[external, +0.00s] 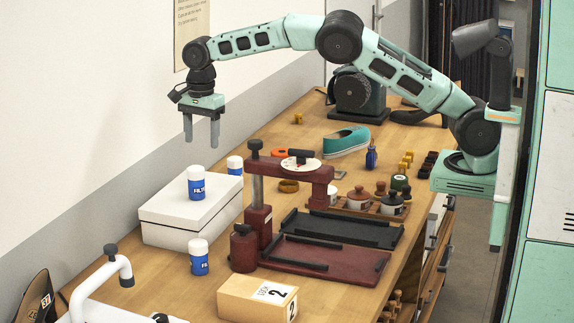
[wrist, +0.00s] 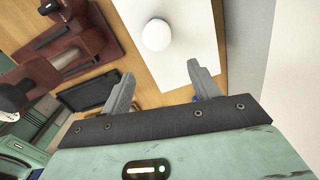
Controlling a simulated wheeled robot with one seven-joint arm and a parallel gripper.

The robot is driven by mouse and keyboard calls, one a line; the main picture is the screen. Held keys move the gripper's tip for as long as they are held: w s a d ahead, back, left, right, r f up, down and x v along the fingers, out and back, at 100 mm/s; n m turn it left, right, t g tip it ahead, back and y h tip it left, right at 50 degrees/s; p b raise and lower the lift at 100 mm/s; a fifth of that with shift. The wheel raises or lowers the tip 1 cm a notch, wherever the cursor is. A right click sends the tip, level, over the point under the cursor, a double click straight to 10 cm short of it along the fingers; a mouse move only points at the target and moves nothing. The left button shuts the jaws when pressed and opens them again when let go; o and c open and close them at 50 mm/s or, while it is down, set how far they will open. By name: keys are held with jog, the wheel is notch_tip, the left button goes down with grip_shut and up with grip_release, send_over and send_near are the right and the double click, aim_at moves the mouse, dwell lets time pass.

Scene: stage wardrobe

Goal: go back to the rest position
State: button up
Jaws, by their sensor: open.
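My gripper (external: 202,128) is open and empty, with its two grey fingers pointing down. It hangs in the air above the white box (external: 170,226) at the left of the bench. A blue and white canister (external: 196,184) stands upright on the box lid, below the gripper and apart from it. In the wrist view my open fingers (wrist: 162,90) show with nothing between them. The canister's white cap (wrist: 156,35) shows beyond them on the white lid (wrist: 190,60).
More canisters stand before the box (external: 199,258) and behind it (external: 235,166). A dark red press (external: 258,220) stands right of the box. A cardboard box (external: 258,298) lies in front. A teal shoe (external: 346,141) and a tray of small jars lie farther back. The wall is close on the left.

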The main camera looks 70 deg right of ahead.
jog(key=s+d+r+n+t, duration=0.1)
jog(key=s+d+n, duration=0.7)
jog(key=s+d, duration=0.35)
jog(key=s+d+f+n+t, duration=0.1)
jog(key=s+d+n, duration=0.1)
jog(key=s+n, duration=0.65)
jog(key=s+d+f+n, duration=0.1)
jog(key=s+f+n, duration=0.15)
jog(key=s, duration=1.15)
jog(key=s+a+r+n+g, duration=0.1)
jog(key=s+a+n, duration=0.4)
jog(key=a, duration=0.7)
jog(key=shift+s+a+r+y, duration=0.2)
jog(key=shift+s+r+y, duration=0.15)
jog(key=shift+s, duration=0.35)
jog(key=shift+o, duration=0.6)
jog(key=s+a+n+g, duration=0.1)
jog(key=s+a+n, duration=0.2)
jog(key=s+a, duration=0.3)
jog(key=shift+s+r, duration=0.45)
jog(key=shift+s, duration=0.25)
jog(key=shift+d, duration=0.1)
jog(key=shift+w+r, duration=0.1)
